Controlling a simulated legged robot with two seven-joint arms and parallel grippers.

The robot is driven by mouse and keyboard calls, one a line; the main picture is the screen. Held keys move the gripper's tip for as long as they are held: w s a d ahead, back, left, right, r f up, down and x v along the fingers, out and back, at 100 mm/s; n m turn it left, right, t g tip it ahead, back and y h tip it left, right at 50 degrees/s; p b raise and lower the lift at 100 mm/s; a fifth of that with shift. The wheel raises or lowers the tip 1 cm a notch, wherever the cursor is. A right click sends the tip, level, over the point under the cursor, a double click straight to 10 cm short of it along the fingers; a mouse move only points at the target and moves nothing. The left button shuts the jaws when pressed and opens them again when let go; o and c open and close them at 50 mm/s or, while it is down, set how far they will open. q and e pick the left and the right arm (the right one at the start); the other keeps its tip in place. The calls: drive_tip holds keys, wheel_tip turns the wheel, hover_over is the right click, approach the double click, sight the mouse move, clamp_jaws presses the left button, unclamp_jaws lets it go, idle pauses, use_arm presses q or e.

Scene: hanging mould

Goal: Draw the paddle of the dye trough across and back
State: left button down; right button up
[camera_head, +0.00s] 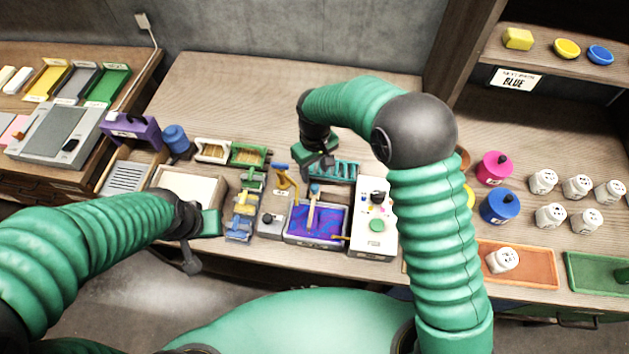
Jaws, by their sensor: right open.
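The dye trough (297,239) stands near the front edge of the table, filled with purple-blue dye (328,221). Its paddle (313,207) is a light wooden piece standing in the dye, left of the trough's middle, with a blue top. My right gripper (322,166) is open and empty, above and behind the trough near a teal rack, apart from the paddle. My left gripper (205,224) is at the front left, by the white tray and well left of the trough; its fingers are too unclear to judge.
A white panel (373,240) with a green button stands right of the trough. A grey box (271,222) with a yellow lever is close on its left. The teal rack (336,172) is just behind it. The table's back (250,90) is clear.

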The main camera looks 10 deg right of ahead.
sight(315, 186)
wheel_tip(315, 186, down, 8)
drive_tip(key=shift+f+p, duration=0.1)
drive_tip(key=shift+p, duration=0.45)
clamp_jaws()
idle(1.0)
